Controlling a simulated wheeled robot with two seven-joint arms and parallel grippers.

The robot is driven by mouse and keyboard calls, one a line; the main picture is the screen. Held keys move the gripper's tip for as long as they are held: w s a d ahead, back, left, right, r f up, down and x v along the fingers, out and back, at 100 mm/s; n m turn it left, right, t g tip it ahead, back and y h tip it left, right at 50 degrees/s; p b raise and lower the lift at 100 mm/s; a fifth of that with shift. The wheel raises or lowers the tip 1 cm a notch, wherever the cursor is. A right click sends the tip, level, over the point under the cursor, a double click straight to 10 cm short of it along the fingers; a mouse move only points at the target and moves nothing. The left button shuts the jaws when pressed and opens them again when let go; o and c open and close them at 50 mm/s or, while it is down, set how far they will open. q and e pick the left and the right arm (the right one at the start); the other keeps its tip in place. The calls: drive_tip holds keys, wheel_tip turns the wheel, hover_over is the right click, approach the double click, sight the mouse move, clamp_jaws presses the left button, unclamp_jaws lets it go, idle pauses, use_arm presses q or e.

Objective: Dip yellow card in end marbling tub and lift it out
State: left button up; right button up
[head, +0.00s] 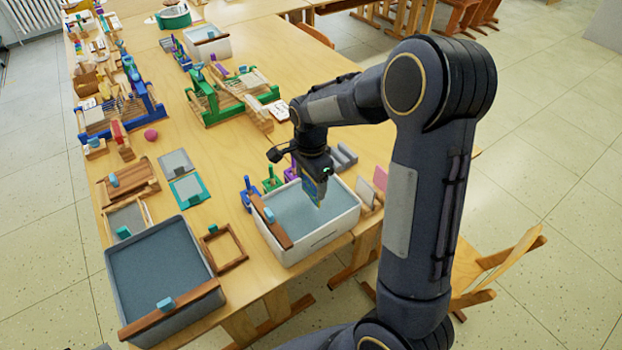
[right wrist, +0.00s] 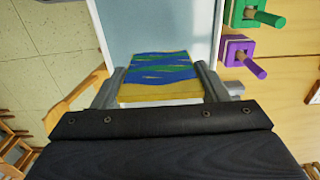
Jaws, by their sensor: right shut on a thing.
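My right gripper (head: 315,176) is shut on the yellow card (head: 316,192) and points down over the white tub (head: 322,240). In the right wrist view the card (right wrist: 160,72) sits between both fingers of the gripper (right wrist: 165,88). Wavy blue and green bands cover much of its face, with plain yellow at the gripped edge. The card is over the tub's grey-blue liquid. I cannot tell whether its lower edge is clear of the surface. A brown bar with a blue knob lies along the tub's left rim.
A grey tub (head: 213,296) stands at the near left, with a wooden frame (head: 222,247) between the tubs. Looms fill the table farther back.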

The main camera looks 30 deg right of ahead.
drive_tip(key=shift+r+p, duration=2.05)
drive_tip(key=shift+r, duration=0.65)
